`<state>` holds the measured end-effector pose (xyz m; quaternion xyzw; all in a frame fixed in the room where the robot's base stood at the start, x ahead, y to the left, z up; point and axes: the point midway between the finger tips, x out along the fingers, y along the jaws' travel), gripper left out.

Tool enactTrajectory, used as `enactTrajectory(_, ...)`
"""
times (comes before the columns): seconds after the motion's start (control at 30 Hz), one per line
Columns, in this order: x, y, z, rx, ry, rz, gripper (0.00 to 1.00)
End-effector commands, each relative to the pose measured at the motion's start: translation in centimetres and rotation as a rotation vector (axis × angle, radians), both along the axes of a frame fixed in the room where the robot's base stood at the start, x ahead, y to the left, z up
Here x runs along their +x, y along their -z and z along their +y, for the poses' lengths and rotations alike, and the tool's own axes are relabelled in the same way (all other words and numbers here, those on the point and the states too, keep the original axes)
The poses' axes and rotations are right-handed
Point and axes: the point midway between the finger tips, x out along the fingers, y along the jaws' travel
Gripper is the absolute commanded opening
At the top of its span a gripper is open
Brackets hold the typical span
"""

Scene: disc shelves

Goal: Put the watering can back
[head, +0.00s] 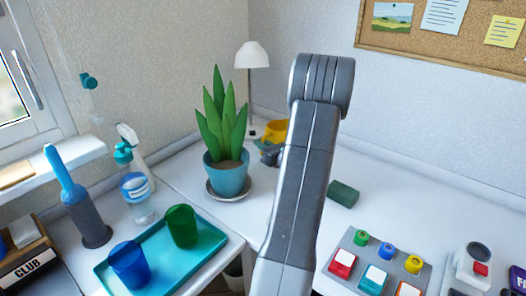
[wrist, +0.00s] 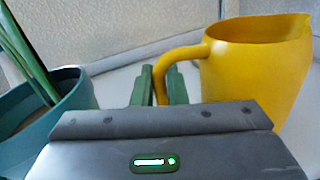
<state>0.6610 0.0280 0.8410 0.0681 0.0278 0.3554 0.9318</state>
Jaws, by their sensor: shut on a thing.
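The yellow watering can (head: 275,130) is at the back of the white desk, right of the potted plant and partly hidden by my arm. In the wrist view the can (wrist: 255,65) stands upright at the right, its curved handle reaching left between the green fingers of my gripper (wrist: 160,82). My gripper is shut on the handle. In the head view my gripper (head: 268,153) shows only in part beside my arm. I cannot tell whether the can's base touches the desk.
The teal plant pot (head: 229,180) on its saucer is close on the left of my gripper. A white lamp (head: 253,56) stands behind. A dark green block (head: 343,194) lies to the right. A teal tray (head: 148,262) with two cups is at the front left. The back right desk is clear.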

Motion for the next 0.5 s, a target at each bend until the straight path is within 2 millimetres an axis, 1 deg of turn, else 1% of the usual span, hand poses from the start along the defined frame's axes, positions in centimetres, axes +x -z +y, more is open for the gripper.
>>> enactTrajectory(0.03,0.0,1.0,0.0,0.002,0.000,0.003,0.00)
enactTrajectory(0.13,0.0,2.1,0.0,0.001,0.000,0.001,0.00)
enactTrajectory(0.43,0.0,2.3,0.0,0.000,0.000,-0.001,0.00)
enactTrajectory(0.47,0.0,2.3,0.0,0.001,0.000,0.001,0.16)
enactTrajectory(0.5,0.0,2.3,0.0,0.000,0.000,0.001,0.24)
